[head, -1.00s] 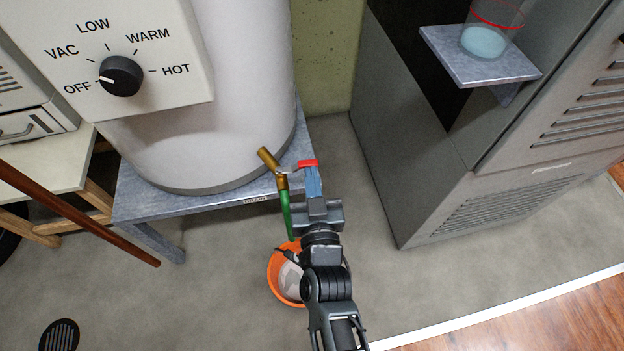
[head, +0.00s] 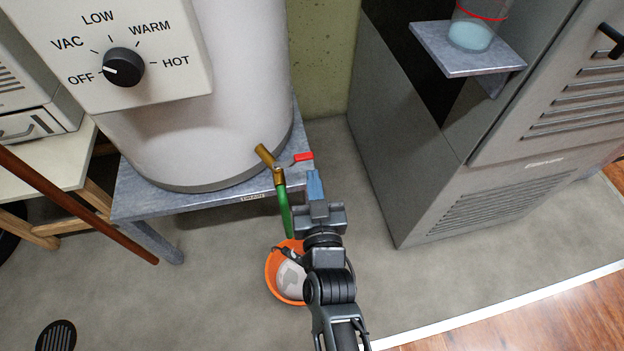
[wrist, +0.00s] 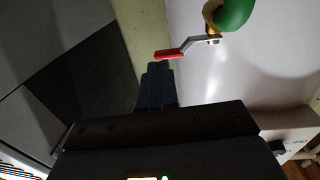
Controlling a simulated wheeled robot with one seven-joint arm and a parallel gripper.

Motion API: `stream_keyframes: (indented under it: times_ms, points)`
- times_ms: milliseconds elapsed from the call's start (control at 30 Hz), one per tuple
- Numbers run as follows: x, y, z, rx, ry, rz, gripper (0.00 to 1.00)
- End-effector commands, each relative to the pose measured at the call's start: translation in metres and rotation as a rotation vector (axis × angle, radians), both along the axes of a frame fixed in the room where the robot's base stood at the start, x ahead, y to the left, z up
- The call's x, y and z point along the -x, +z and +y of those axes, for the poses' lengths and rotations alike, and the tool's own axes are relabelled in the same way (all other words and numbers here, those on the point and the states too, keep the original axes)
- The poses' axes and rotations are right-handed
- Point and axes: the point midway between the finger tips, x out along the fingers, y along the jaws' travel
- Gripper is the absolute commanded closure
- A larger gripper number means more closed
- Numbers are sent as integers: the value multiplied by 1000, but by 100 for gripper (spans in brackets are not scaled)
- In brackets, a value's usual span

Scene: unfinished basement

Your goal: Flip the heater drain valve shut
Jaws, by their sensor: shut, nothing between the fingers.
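The drain valve (head: 279,176) is a brass fitting low on the white water heater (head: 245,85), with a green hose (head: 285,212) hanging from it. Its lever has a red grip (head: 303,157) and sticks out sideways to the right, across the line of the hose. In the wrist view the red grip (wrist: 170,55) and its metal arm lead to the brass by the green hose (wrist: 233,14). My gripper (head: 314,174) is shut and empty. Its blue fingertips (wrist: 158,70) are just short of the red grip; I cannot tell whether they touch it.
An orange bucket (head: 272,277) stands on the floor under the hose, partly behind my arm. The heater stands on a grey metal stand (head: 150,205). A grey cabinet (head: 400,170) with a shelf (head: 465,62) holding a glass jar is at right. A wooden handle (head: 80,210) leans at left.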

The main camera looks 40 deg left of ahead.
Motion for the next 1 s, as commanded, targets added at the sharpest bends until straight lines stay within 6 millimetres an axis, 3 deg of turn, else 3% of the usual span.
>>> stream_keyframes:
  times_ms: [600,1000]
  points:
    - [54,0,-67,1,3,1,100]
    - [64,0,-80,-1,3,-1,100]
